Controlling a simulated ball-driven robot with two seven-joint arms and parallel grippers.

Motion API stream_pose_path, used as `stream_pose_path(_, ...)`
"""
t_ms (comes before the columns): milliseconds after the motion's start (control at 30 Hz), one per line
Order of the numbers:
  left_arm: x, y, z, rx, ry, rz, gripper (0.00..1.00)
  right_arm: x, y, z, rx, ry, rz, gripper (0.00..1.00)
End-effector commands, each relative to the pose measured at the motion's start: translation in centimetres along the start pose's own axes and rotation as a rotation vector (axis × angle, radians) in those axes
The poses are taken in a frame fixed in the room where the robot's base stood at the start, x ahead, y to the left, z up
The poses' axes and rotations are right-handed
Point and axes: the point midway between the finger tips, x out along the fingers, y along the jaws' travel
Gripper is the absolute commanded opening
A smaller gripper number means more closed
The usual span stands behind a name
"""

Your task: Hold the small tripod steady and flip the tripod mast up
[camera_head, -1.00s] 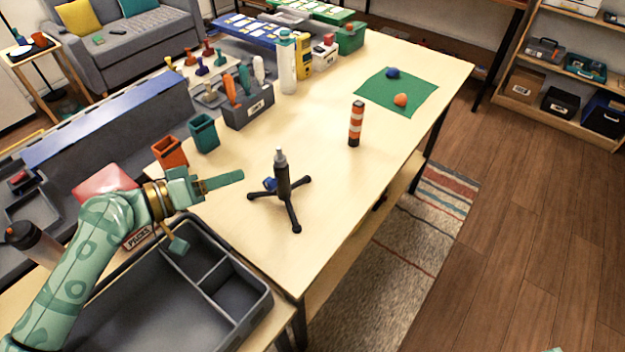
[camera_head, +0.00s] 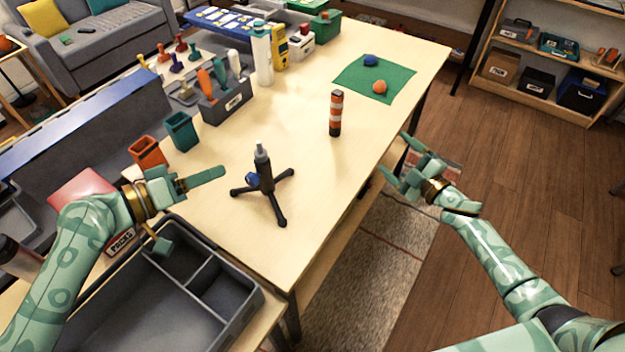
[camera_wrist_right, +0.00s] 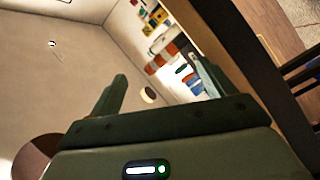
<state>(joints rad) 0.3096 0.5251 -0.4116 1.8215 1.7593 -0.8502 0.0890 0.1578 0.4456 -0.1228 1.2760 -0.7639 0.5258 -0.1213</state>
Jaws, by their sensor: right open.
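The small black tripod (camera_head: 266,180) stands on its spread legs near the front of the light wooden table. A short dark column with a grey tip rises from it, and a blue knob sits on its left side. I cannot make out a separate folded mast. My left gripper (camera_head: 192,209) is open and empty, to the left of the tripod and apart from it. My right gripper (camera_head: 396,160) is open and empty beyond the table's right edge, well away from the tripod. Its spread fingers also show in the right wrist view (camera_wrist_right: 160,73).
A striped orange and white post (camera_head: 336,114) stands behind the tripod. A green mat (camera_head: 347,76) holds a blue and an orange ball. A grey divided tray (camera_head: 252,312) lies front left. Cups, a tool holder (camera_head: 222,110) and a white bottle (camera_head: 262,58) line the left side.

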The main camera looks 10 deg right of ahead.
Motion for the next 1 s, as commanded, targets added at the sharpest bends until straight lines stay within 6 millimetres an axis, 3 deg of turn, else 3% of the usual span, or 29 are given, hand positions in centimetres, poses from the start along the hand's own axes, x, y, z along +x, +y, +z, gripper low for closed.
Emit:
stream_pose_path(33, 0.0, 0.0, 0.0, 0.000, 0.000, 0.000, 0.36, 1.1, 1.2, -3.2, -0.126, 0.098, -0.017, 0.82)
stream_pose_path(200, 0.0, 0.0, 0.0, 0.000, 0.000, 0.000, 0.36, 1.8, -2.0, -12.9, -0.625, 0.361, -0.158, 0.82)
stream_pose_path(400, 0.0, 0.0, 0.0, 0.000, 0.000, 0.000, 0.36, 0.5, -5.1, -20.8, -1.220, 0.592, -0.233, 0.82)
stream_pose_path(500, 0.0, 0.0, 0.0, 0.000, 0.000, 0.000, 0.36, -0.4, -5.8, -23.5, -1.505, 0.656, -0.234, 0.82)
stream_pose_path(700, 0.0, 0.0, 0.0, 0.000, 0.000, 0.000, 0.36, -1.6, -5.2, -26.9, -1.929, 0.673, -0.195, 0.82)
stream_pose_path(833, 0.0, 0.0, 0.0, 0.000, 0.000, 0.000, 0.36, -2.0, -4.5, -28.0, -2.074, 0.651, -0.172, 0.82)
stream_pose_path(1000, 0.0, 0.0, 0.0, 0.000, 0.000, 0.000, 0.36, -1.4, -4.5, -28.5, -2.131, 0.634, -0.162, 0.82)
